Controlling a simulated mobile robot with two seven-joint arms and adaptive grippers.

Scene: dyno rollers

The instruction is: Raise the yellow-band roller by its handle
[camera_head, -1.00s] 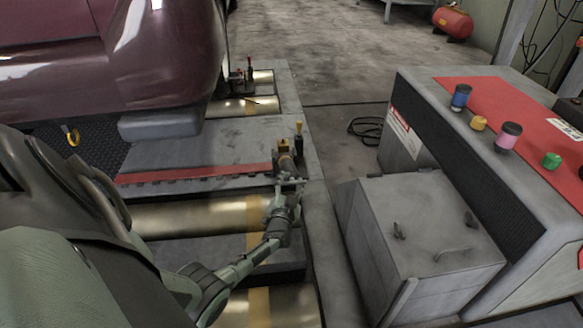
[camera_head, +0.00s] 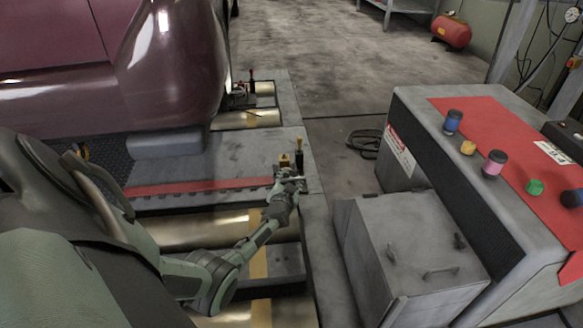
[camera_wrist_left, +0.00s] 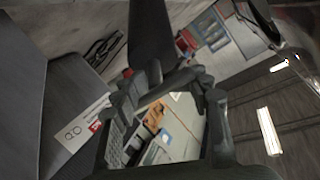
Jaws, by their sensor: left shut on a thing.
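The near roller (camera_head: 190,232) lies in the floor bed and has a yellow band (camera_head: 258,225) near its right end. Beyond it, at the bed's right edge, stands a small upright handle (camera_head: 299,148) with a yellow top and dark lower part, beside a brass-coloured block (camera_head: 284,160). My left gripper (camera_head: 290,180) is at the foot of this handle and shut on it; the exact contact is hard to see. In the left wrist view the fingers (camera_wrist_left: 165,90) meet below a dark upright piece. My right gripper is not in view.
A dark red car (camera_head: 110,60) stands at the upper left over the rollers. A grey console (camera_head: 470,170) with coloured knobs and a grey box (camera_head: 410,245) stand to the right. A red-tipped lever (camera_head: 251,80) stands farther back. Open floor lies behind.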

